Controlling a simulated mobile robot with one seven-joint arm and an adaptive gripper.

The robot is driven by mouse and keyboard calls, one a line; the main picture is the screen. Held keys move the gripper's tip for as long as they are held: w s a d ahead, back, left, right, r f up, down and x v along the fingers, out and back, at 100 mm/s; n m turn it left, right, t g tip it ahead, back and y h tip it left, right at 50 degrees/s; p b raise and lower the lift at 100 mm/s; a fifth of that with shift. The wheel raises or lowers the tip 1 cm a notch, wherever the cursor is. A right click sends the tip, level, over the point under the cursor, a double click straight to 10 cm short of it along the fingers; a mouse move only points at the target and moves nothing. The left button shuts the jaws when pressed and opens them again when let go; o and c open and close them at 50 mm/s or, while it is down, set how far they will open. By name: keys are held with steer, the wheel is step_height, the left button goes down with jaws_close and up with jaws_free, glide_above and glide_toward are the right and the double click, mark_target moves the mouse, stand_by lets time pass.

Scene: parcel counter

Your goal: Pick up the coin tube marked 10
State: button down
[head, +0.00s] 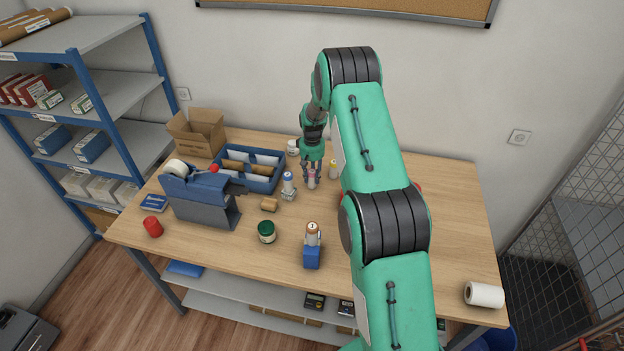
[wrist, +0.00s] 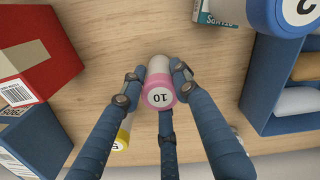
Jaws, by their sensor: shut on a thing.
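The coin tube marked 10 (wrist: 159,91) has a pink end and a pale body. My gripper (wrist: 158,80) has blue jointed fingers on both sides of it and a further finger below it in the wrist view; they are shut on it. In the head view my gripper (head: 312,170) is over the middle of the counter, and the pink tube (head: 311,181) shows at its fingertips. I cannot tell whether its base touches the wood. A blue-ended tube marked 2 (wrist: 293,12) is at the upper right.
A blue divided tray (head: 262,181) and a tape dispenser (head: 205,200) stand left. A tube marked 1 (head: 313,232) stands on a blue holder in front, near a dark green jar (head: 266,232). A red box (wrist: 35,55) is near the fingers. The counter's front right is mostly clear.

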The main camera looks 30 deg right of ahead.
mark_target(312, 171)
steer(key=shift+r, duration=0.1)
steer(key=shift+r, duration=0.8)
step_height(312, 171, up, 2)
steer(key=shift+r, duration=0.1)
steer(key=s+a, duration=0.3)
steer(key=s, duration=0.4)
steer(key=s+a+r, duration=0.1)
steer(key=s+a, duration=0.1)
steer(key=s, duration=0.6)
steer(key=shift+a+b, duration=0.3)
steer(key=shift+a, duration=0.1)
